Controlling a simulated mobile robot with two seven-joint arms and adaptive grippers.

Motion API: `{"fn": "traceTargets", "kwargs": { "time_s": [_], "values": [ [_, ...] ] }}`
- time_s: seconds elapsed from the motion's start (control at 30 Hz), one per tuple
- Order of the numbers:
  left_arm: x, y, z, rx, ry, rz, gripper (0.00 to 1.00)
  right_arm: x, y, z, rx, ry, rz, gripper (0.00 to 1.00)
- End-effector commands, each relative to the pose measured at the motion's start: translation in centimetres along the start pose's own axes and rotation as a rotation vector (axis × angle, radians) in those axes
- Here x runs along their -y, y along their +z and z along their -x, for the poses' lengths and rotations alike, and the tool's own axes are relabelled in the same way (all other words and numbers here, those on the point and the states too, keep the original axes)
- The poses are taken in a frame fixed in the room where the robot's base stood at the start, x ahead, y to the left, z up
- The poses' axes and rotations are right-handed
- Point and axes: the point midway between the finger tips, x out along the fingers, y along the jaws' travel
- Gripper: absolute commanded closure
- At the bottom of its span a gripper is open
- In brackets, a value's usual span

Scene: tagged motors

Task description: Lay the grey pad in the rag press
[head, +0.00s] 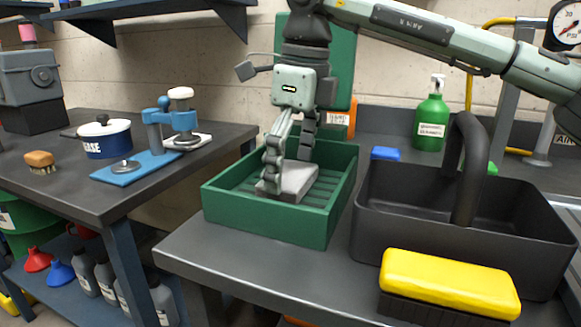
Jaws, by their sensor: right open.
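The grey pad (299,184) lies flat inside the green slatted tray (263,226) on the near bench. My right gripper (288,168) reaches down into the tray from above. It is open, with one finger at the pad's left end and the other behind the pad. Whether the fingers touch the pad is unclear. On the left bench stands a blue device (155,135) with a base plate, a metal disc, a post and a white-topped part. It may be the rag press, but I cannot tell for sure. My left gripper is not in view.
A dark caddy (400,215) with a tall handle stands right of the tray, with a yellow-topped brush (450,282) before it. A green pump bottle (431,122) stands behind. A blue pot (103,138) and a small brush (40,161) are on the left bench. A gap separates the benches.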

Motion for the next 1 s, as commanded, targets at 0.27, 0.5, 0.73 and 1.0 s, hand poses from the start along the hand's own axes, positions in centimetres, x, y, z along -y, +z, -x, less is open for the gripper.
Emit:
{"fn": "traceTargets", "kwargs": {
  "time_s": [0.27, 0.5, 0.73, 1.0],
  "values": [
    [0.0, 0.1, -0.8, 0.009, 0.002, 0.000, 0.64, 0.0, 0.1, 3.3, 0.003, -0.002, -0.001, 0.00],
    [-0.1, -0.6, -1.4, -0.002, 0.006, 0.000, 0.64, 0.0, 0.1, 8.6, 0.002, -0.002, -0.001, 0.00],
    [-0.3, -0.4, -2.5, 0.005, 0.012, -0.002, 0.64, 0.0, 0.1, 11.7, 0.001, -0.002, 0.000, 0.00],
    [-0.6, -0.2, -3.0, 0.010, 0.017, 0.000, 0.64, 0.0, 0.0, 12.3, -0.001, 0.000, 0.000, 0.00]
  ]
}}
